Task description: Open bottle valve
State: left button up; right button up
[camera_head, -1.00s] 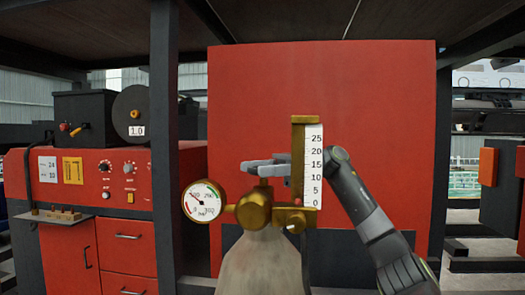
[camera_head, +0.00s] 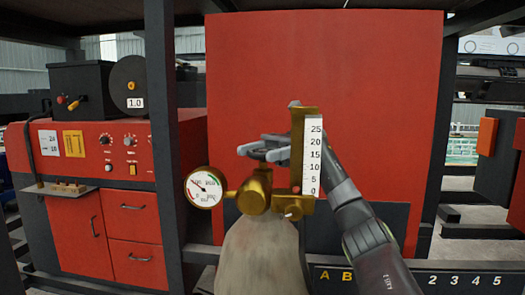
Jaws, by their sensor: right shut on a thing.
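The grey gas bottle (camera_head: 262,262) stands upright at the lower centre, with a brass valve body (camera_head: 255,190) on top. A round pressure gauge (camera_head: 203,187) sits on the valve's left. A brass flowmeter with a white 0 to 25 scale (camera_head: 312,157) stands on its right, with a small red mark near the bottom. My right gripper (camera_head: 262,149) reaches from behind the flowmeter, its grey fingers over the top of the valve. It is shut on the valve's top handle, which is mostly hidden by the fingers. My left gripper is not in view.
A large red panel (camera_head: 330,60) stands behind the bottle. A dark post (camera_head: 161,130) stands to its left, with a red machine cabinet (camera_head: 95,215) beyond. An orange box (camera_head: 487,137) is at the far right. A dark ledge with painted letters and numbers (camera_head: 440,279) runs along the lower right.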

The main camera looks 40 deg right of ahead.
aim_at(263, 151)
jog(key=shift+r, duration=0.1)
jog(key=o, duration=1)
jog(key=shift+c, duration=0.2)
notch_tip(263, 151, up, 10)
jog(key=shift+f+b, duration=0.1)
jog(key=shift+b, duration=0.25)
